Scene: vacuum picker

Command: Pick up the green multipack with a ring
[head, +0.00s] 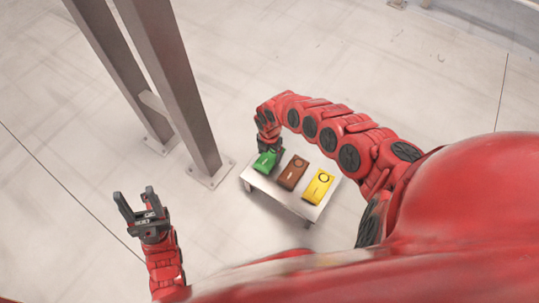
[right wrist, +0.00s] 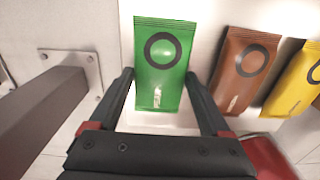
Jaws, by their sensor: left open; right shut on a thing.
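The green multipack (head: 264,162) is at the left end of a small white table, and a dark ring shows on its upper face in the right wrist view (right wrist: 165,85). My right gripper (head: 268,147) reaches over it from the far side. In the right wrist view its two fingers (right wrist: 162,78) are shut on the pack's left and right sides. Whether the pack rests on the table or is slightly raised, I cannot tell. My left gripper (head: 136,194) is open and empty, well to the left of the table.
A brown pack (head: 293,172) and a yellow pack (head: 318,187), each with a dark ring, lie to the right on the white table (head: 285,200). Grey steel posts (head: 178,85) stand bolted to the floor left of the table. Open floor surrounds the table's front.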

